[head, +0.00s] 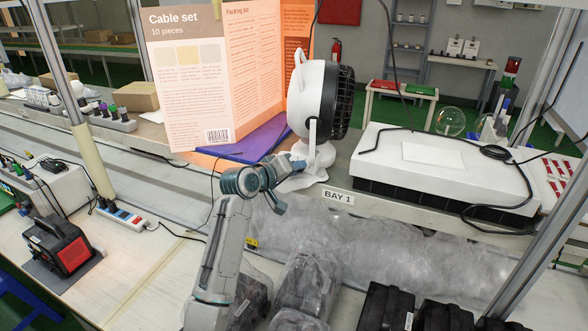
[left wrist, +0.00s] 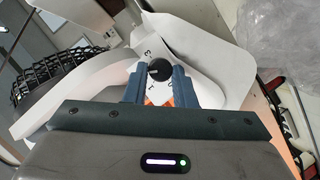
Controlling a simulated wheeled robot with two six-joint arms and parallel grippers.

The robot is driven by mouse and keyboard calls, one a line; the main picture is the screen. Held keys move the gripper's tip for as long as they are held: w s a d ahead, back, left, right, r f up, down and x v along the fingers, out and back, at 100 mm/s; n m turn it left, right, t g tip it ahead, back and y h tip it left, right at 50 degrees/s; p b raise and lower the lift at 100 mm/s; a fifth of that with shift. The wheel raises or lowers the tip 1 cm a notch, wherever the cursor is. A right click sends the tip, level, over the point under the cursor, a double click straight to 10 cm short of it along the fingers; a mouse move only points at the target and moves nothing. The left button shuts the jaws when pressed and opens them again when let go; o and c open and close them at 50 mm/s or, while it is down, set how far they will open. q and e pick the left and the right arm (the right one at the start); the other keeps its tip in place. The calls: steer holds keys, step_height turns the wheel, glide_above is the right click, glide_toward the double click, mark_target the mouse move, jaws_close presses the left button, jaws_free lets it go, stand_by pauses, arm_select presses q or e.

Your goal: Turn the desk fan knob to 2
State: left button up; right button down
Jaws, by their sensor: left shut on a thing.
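The white desk fan (head: 308,98) with a black grille stands on the shelf behind the BAY 1 label. My left gripper (head: 296,164) reaches its base from the left and front. In the left wrist view, the black round knob (left wrist: 159,69) sits on the fan's white base (left wrist: 205,57), between the tips of my two blue fingers (left wrist: 160,80). The gripper is shut on the knob. A 3 and what looks like a 1 show beside the knob; where its pointer stands is too small to tell. In the head view my fingers hide the knob. My right gripper is not in view.
A large cardboard leaflet (head: 190,80) stands just left of the fan, by a purple folder (head: 250,143). A white box (head: 430,170) with black cables lies to the right. Clear plastic wrap (head: 370,250) and black cases (head: 385,308) are below the shelf.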

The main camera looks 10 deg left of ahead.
arm_select(q)
steer(key=o, duration=1)
steer(key=shift+f, duration=0.15)
steer(key=shift+s, duration=0.1)
steer(key=b+v, duration=0.4)
steer(key=v, duration=0.6)
steer(key=shift+s+a, duration=0.2)
steer(key=shift+s, duration=0.1)
